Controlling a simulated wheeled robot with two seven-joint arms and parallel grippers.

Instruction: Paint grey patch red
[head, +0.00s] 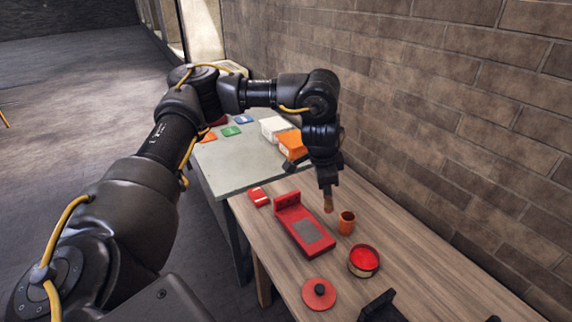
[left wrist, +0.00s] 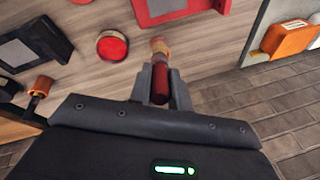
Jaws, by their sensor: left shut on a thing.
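My left gripper (head: 326,183) points down over the wooden table and is shut on a paintbrush (head: 328,203). In the left wrist view the brush's dark red handle (left wrist: 160,85) is between the fingers, with an orange-tan end beyond. The red plate (head: 290,217) lies left of the brush, with a raised block at its far end. The grey patch (head: 307,231) on its flat face looks plain grey. An open tin of red paint (head: 363,262) stands nearer and to the right. The tin (left wrist: 112,46) also shows in the left wrist view. The brush tip appears above the table, clear of patch and tin.
A red lid with a black knob (head: 319,294) lies near the front edge. A black piece (head: 382,306) is at the bottom. A brick wall bounds the right.

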